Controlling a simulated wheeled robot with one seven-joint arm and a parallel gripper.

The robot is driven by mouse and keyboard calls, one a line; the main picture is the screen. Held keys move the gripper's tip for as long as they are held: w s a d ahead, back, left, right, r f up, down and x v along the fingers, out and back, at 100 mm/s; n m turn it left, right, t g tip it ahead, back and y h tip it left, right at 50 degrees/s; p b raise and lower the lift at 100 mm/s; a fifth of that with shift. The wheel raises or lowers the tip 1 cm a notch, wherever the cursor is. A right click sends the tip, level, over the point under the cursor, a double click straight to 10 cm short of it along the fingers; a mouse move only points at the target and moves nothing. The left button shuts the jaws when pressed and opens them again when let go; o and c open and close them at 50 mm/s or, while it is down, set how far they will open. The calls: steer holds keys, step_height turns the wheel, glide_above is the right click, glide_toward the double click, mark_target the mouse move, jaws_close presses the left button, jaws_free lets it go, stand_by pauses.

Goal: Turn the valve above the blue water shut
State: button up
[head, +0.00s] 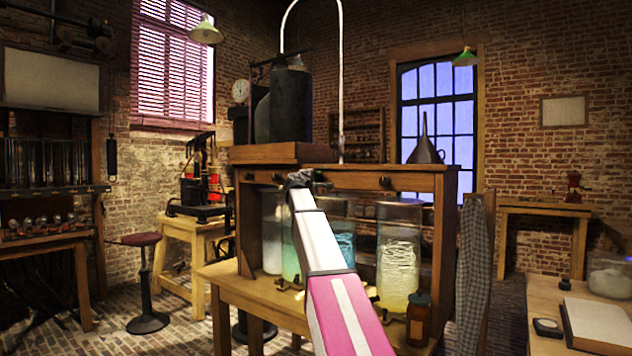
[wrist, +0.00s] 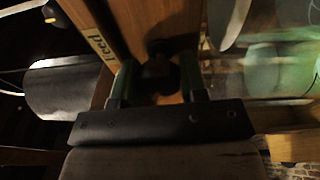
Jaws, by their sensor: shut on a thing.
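A wooden jar stand (head: 450,215) holds several glass jars. The jar of blue water (head: 341,250) is partly hidden behind my arm. Its neighbours are a green jar (head: 290,250) on the left and a yellowish jar (head: 398,255) on the right. My gripper (head: 299,180) is at the stand's top rail, just left of the blue jar's top. In the wrist view my gripper (wrist: 157,83) has its green fingers shut on a dark valve knob (wrist: 158,70), near a "Feed" label (wrist: 102,44). My arm hides this knob in the head view. Its turned position is too dark to tell.
Other dark knobs sit on the rail at the left (head: 249,177) and right (head: 385,183). A dark tank (head: 290,105) and a funnel (head: 425,145) stand on top. A brown bottle (head: 418,318) and a cloth (head: 474,270) are at the right.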

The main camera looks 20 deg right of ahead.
steer(key=m+h, duration=0.1)
steer(key=m, duration=0.9)
steer(key=m+g+h, duration=0.1)
steer(key=m, duration=0.3)
steer(key=shift+h, duration=0.3)
steer(key=shift+m, duration=0.4)
steer(key=o, duration=0.9)
steer(key=shift+g, duration=0.3)
steer(key=v, duration=1)
steer(key=shift+s+a+f, duration=0.15)
steer(key=shift+s+a, duration=0.1)
steer(key=shift+s, duration=0.05)
